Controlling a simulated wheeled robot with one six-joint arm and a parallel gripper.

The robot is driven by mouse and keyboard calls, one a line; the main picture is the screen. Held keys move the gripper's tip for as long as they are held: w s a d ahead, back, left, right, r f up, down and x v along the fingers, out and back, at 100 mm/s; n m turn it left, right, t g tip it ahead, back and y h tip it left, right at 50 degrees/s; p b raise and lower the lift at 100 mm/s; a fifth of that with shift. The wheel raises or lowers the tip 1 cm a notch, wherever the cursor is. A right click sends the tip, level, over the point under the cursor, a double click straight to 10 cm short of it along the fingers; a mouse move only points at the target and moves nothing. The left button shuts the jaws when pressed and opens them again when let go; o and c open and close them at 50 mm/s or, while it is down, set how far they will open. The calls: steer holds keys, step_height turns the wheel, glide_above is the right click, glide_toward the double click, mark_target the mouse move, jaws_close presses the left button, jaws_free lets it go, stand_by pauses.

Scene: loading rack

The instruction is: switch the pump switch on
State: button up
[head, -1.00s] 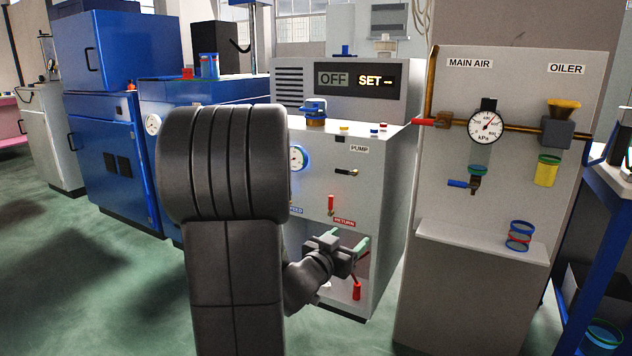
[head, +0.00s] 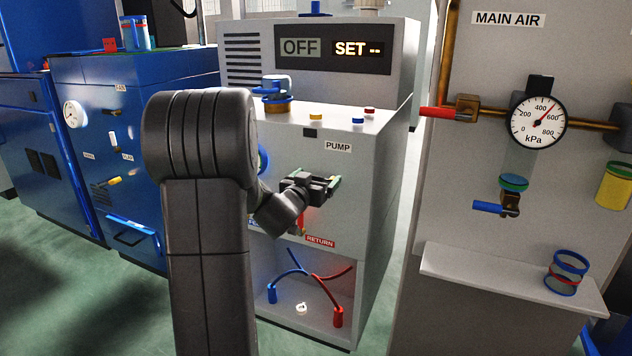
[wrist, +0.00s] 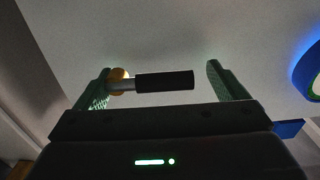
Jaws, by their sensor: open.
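The pump switch is a lever with a black grip (wrist: 165,81) and a brass base, lying sideways across the wrist view. My gripper (wrist: 158,70) is open, with one green-lined finger beside the brass base and the other beyond the free end of the black grip. The grip lies between the fingers; I cannot tell whether a finger touches it. In the head view my gripper (head: 326,187) is just below the PUMP label (head: 338,146) and hides the switch. The display above reads OFF (head: 300,47) and SET --.
A RETURN label (head: 320,241) and blue and red hoses (head: 338,315) are below my gripper. A blue ring (wrist: 310,75) is at the wrist view's right edge. The MAIN AIR panel (head: 470,180) with a gauge (head: 537,121) stands to the right. A blue cabinet (head: 90,90) is left.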

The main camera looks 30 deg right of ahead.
steer(key=c, duration=1)
steer(key=shift+n+p, duration=0.4)
steer(key=n+p, duration=0.1)
steer(key=f+n+p, duration=0.1)
steer(key=p, duration=0.1)
steer(key=shift+s+n, duration=0.1)
steer(key=shift+n, duration=0.2)
steer(key=shift+s+d+f+n+p, duration=0.55)
steer(key=shift+n+p, duration=0.5)
steer(key=shift+n, duration=1.2)
steer(key=shift+s+d+f+n+p, duration=0.3)
steer(key=shift+f+n+p, duration=0.55)
steer(key=shift+n, duration=1.35)
steer(key=shift+s+d+f+n+p, duration=0.45)
steer(key=shift+n+p, duration=0.8)
steer(key=shift+n, duration=1)
